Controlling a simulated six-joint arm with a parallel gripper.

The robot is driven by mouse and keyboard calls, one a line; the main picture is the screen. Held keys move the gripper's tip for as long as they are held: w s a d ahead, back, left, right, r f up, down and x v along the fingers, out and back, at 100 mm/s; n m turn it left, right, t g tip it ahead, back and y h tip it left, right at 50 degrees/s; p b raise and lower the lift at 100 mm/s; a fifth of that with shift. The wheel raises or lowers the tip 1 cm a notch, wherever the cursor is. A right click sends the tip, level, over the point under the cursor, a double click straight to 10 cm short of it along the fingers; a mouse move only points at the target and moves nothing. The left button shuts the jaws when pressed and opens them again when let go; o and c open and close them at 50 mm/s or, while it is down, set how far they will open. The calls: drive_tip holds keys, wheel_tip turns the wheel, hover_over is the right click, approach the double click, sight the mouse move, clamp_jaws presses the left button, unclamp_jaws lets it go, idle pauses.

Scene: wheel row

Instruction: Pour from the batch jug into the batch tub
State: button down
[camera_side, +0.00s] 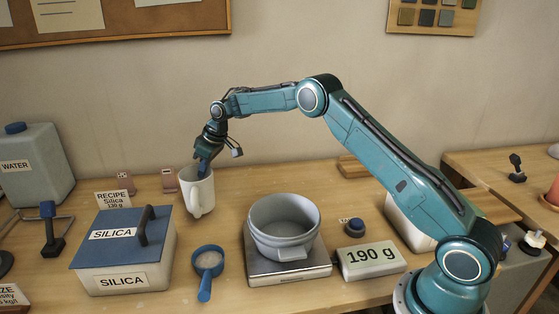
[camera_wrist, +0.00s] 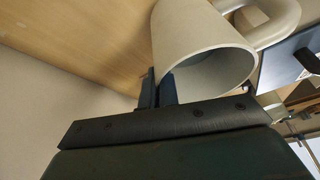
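The batch jug (camera_side: 197,195) is a pale, mug-shaped jug with a handle, upright at the back of the bench, left of the scale. My gripper (camera_side: 204,167) is at its rim from above. In the wrist view, the fingers (camera_wrist: 160,90) are close together at the edge of the jug (camera_wrist: 200,45), with its wall between them. The gripper looks shut on that wall. The jug's contents are not visible. The batch tub (camera_side: 284,227) is a grey round tub standing on a scale (camera_side: 290,268). Its visible inside looks empty.
The readout (camera_side: 371,258) shows 190 g. A recipe card (camera_side: 114,199) reads Silica 130 g. A blue-lidded SILICA box (camera_side: 125,250) and a blue scoop (camera_side: 207,267) lie in front of the jug. A WATER container (camera_side: 36,165) stands far left.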

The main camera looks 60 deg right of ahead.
drive_tip(key=shift+r, duration=0.25)
drive_tip(key=shift+r, duration=2.8)
drive_tip(key=shift+r, duration=0.15)
drive_tip(key=s+a+r+m, duration=0.2)
drive_tip(key=s+r, duration=0.2)
drive_tip(key=s, duration=0.3)
drive_tip(key=s+a+r+m, duration=0.2)
drive_tip(key=s+r, duration=0.1)
drive_tip(key=s, duration=0.4)
drive_tip(key=s+m+h, duration=0.2)
drive_tip(key=s, duration=1.7)
drive_tip(key=shift+f+m+t, duration=0.3)
drive_tip(key=shift+f, duration=0.05)
drive_tip(key=shift+y, duration=0.8)
drive_tip(key=shift+f+m+g+y, duration=0.15)
drive_tip(key=shift+m+g+y, duration=0.15)
drive_tip(key=shift+g+y, duration=0.15)
